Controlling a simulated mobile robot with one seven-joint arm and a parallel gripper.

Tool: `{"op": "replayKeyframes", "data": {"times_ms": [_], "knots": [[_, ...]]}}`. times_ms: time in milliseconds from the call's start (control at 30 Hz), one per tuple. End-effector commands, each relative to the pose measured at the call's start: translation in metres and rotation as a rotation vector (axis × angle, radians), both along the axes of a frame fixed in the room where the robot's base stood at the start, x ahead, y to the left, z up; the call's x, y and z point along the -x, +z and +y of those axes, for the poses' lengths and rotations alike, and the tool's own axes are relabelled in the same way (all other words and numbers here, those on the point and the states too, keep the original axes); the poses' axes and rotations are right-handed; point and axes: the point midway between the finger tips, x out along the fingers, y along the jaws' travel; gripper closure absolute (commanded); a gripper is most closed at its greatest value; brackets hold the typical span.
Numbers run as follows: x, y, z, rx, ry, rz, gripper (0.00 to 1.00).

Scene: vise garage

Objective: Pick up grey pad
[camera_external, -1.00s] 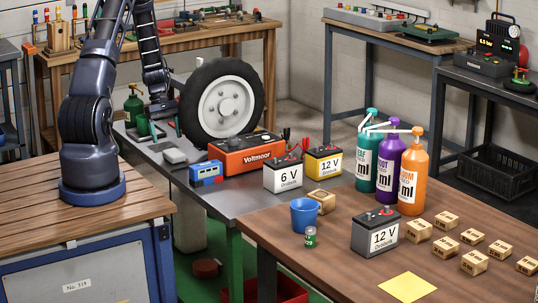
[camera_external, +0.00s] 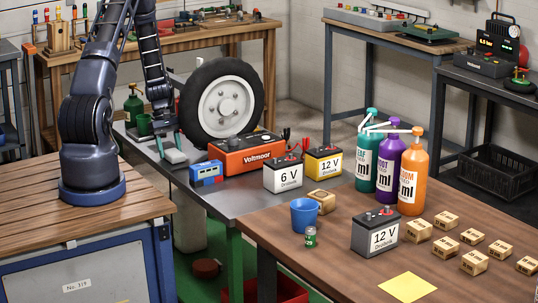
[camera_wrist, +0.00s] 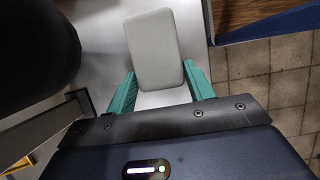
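The grey pad (camera_external: 175,157) is a flat, rounded rectangular block at the left end of the dark metal bench. In the wrist view the pad (camera_wrist: 154,45) lies ahead of the palm, with its near end between the two green fingertips. My gripper (camera_external: 170,143) is low at the bench top, over the pad's back part. In the wrist view my gripper (camera_wrist: 159,70) is open, with one finger close to each side of the pad. I cannot tell whether either finger touches it.
A large black wheel (camera_external: 190,100) stands right beside my gripper. A blue box (camera_external: 206,173) and an orange Voltmaor unit (camera_external: 245,157) are to the right. A green canister (camera_external: 133,107) stands behind left. The bench edge is close to the pad.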

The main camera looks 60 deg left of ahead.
Motion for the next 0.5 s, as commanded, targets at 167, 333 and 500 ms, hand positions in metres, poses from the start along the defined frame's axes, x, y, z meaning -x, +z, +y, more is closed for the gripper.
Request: {"op": "replayKeyframes", "data": {"times_ms": [167, 333, 500], "knots": [[-0.0001, 0.0002, 0.0001, 0.0, 0.0, 0.0, 0.72], [-0.0001, 0.0004, 0.0002, 0.0, 0.0, 0.0, 0.73], [-0.0004, 0.0063, 0.0002, -0.001, -0.001, -0.001, 0.73]]}}
